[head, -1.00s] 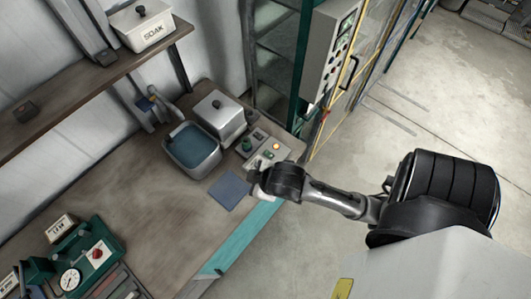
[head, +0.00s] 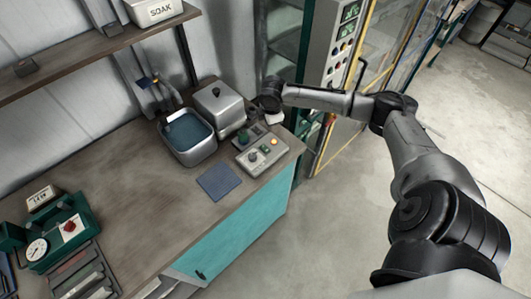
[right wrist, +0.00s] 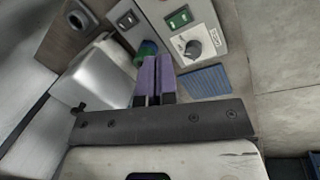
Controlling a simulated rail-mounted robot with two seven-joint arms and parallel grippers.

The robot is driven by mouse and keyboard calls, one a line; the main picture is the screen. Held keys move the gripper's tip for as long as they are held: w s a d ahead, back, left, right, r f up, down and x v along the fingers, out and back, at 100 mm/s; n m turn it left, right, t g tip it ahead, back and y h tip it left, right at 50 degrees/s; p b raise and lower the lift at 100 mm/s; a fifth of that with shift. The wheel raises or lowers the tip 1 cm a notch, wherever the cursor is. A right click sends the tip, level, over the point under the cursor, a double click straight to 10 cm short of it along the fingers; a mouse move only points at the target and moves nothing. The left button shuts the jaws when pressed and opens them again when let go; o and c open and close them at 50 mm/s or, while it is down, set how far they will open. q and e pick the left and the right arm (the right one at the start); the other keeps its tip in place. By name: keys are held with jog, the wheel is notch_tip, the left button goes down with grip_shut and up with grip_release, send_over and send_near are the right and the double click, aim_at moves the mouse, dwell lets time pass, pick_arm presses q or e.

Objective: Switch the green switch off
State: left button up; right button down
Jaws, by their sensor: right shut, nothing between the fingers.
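The green switch (right wrist: 179,18) is a rocker in a dark frame on a grey control box, clear in the right wrist view. A dark knob (right wrist: 193,48) sits beside it. I cannot tell which way the rocker is tipped. In the head view the control box (head: 250,170) stands at the bench's right end, with an orange lamp (head: 274,142) glowing. My right gripper (right wrist: 154,80) has purple fingers, shut and empty, apart from the green switch. In the head view my right wrist hides its fingers. My left gripper is out of view.
A green round knob (right wrist: 148,48) lies just beyond the fingertips, on a neighbouring unit with a dark rocker (right wrist: 127,18). A lidded metal container (head: 220,108) and an open blue-lined basin (head: 188,140) stand left of it. A blue mat (head: 219,182) lies in front.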

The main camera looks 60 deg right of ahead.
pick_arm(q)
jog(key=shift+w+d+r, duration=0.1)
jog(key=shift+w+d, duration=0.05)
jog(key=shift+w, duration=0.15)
pick_arm(e)
jog(key=n, duration=0.1)
jog(key=a+n+y, duration=0.1)
jog(key=n, duration=0.2)
jog(key=shift+w+a+f+n+y, duration=0.1)
jog(key=shift+w+a+n+y, duration=0.2)
jog(key=shift+n, duration=0.1)
send_near(263, 147)
jog(key=f, duration=0.5)
jog(key=w+f, duration=0.1)
jog(key=f, duration=0.1)
jog(key=shift+d+f, duration=0.15)
jog(key=shift+f, duration=0.05)
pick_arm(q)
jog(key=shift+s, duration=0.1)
